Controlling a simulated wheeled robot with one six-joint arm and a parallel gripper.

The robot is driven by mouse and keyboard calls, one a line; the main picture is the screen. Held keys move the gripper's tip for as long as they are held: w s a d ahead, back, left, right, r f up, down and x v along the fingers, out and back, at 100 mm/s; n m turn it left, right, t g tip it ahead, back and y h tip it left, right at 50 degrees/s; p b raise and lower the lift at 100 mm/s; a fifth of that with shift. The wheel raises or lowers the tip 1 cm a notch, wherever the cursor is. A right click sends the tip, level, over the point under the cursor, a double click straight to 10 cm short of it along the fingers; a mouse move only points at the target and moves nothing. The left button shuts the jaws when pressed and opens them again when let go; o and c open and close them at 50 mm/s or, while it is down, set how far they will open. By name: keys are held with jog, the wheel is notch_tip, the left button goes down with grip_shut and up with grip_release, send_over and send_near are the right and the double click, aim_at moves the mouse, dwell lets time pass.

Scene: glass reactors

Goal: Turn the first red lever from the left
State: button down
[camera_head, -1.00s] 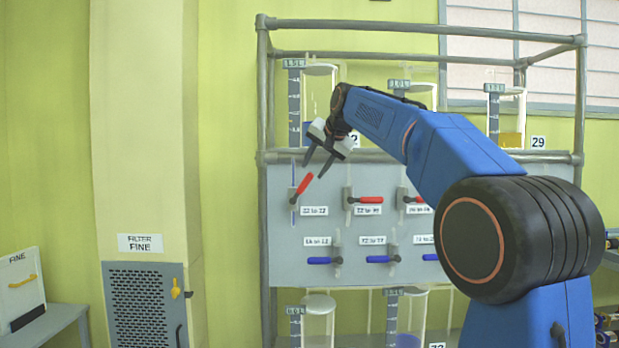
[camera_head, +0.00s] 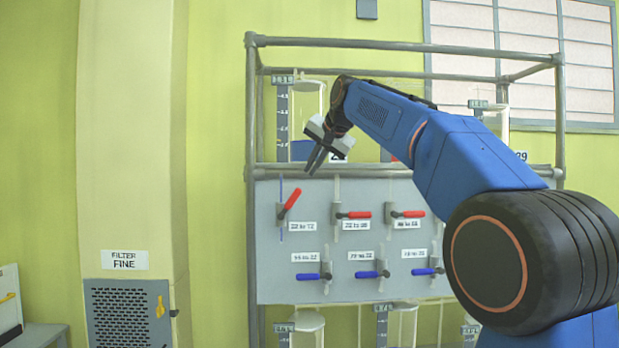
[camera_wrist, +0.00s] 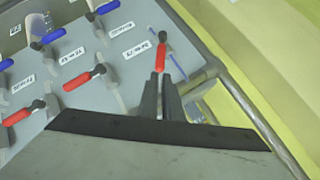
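The first red lever from the left (camera_head: 291,200) is on the upper row of the grey panel (camera_head: 350,250). Its handle slants up and to the right, while the other red levers lie level. My gripper (camera_head: 314,165) is just above and right of this handle in the head view, pointing down. Its two dark fingers are close together with nothing visibly held. In the wrist view the red handle (camera_wrist: 161,55) shows just beyond the tips of my gripper (camera_wrist: 161,80), lined up with them. I cannot tell whether they touch.
Two other red levers (camera_head: 353,215) (camera_head: 407,214) stand to the right, and several blue levers (camera_head: 313,276) sit below. A grey pipe rail (camera_head: 275,171) runs along the panel's top. A beige column (camera_head: 130,150) stands at left. Open space lies between column and rack.

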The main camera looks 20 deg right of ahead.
jog(key=w+d+f+m+t+h, duration=0.1)
jog(key=w+d+f+m+t, duration=0.15)
jog(key=f+m, duration=0.25)
jog(key=w+d+f+m+t+h, duration=0.1)
jog(key=d+f+m+t+h, duration=0.15)
jog(key=f+m, duration=0.2)
jog(key=s+a+f+m+t+y, duration=0.2)
jog(key=s+a+f+m+t, duration=0.1)
jog(key=s+f+m+t, duration=0.3)
jog(key=m+g, duration=0.1)
send_near(290, 204)
jog(key=w+d, duration=0.4)
jog(key=d, duration=0.1)
jog(key=shift+w+a+r, duration=0.4)
jog(key=shift+w+a, duration=0.15)
jog(key=shift+w, duration=0.05)
jog(key=shift+w+a+r, duration=0.4)
jog(key=shift+w+a, duration=0.1)
jog(key=shift+w, duration=0.1)
